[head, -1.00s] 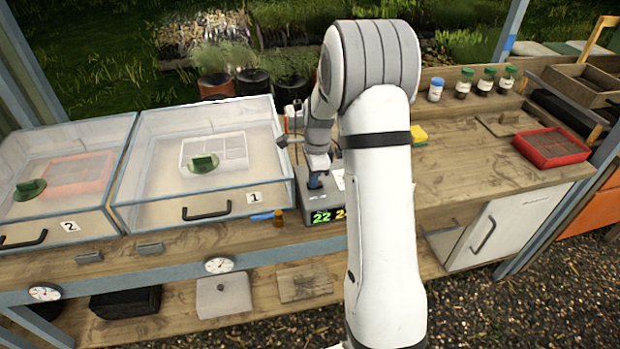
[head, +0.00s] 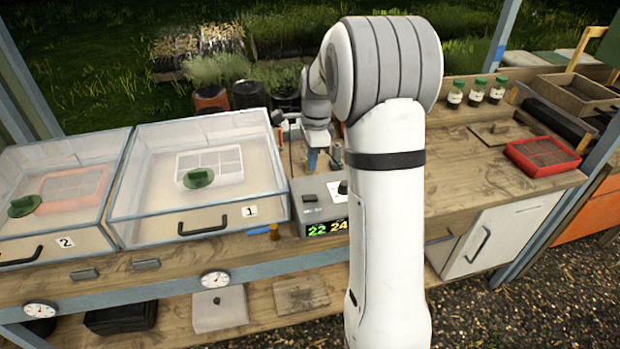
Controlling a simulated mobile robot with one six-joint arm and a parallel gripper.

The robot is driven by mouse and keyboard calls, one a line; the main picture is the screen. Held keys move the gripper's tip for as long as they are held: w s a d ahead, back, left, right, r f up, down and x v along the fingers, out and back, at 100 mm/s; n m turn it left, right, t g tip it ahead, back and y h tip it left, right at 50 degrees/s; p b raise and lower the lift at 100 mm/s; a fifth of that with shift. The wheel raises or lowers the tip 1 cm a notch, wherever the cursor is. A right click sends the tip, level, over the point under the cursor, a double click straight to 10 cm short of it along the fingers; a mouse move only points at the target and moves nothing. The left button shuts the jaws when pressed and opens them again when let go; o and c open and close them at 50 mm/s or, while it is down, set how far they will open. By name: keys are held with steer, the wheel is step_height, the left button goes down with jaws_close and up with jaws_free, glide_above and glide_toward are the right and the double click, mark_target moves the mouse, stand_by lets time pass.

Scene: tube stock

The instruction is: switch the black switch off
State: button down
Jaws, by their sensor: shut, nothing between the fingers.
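The grey control box (head: 328,213) stands on the bench beside the number 1 case, with green and yellow digits "22 24" on its front. A small dark switch-like part (head: 309,198) is on the left of its top face. I cannot tell which way it is set. A black knob (head: 343,187) on a white patch is at the right of the top, partly beside my arm. My gripper (head: 312,165) is shut and empty, at the back edge of the box in the picture, apart from the small dark part. Its fingertips are small and partly hard to make out.
Clear lidded cases, number 1 (head: 205,227) and number 2 (head: 45,250), stand to the left. Green-capped jars (head: 476,92) and a red tray (head: 543,157) are at the right.

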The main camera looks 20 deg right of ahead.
mark_target(304, 195)
steer(key=shift+d+r, duration=0.1)
steer(key=shift+r, duration=1.35)
steer(key=shift+w+r+y+b, duration=0.15)
steer(key=shift+w+y+b, duration=0.35)
steer(key=shift+w+b, duration=0.3)
steer(key=f+p, duration=0.1)
steer(key=f, duration=0.3)
steer(key=a+f+p, duration=0.1)
steer(key=f, duration=0.4)
steer(key=a+f, duration=0.1)
steer(key=f, duration=0.4)
steer(key=shift+w+p, duration=0.15)
steer(key=shift+p, duration=0.25)
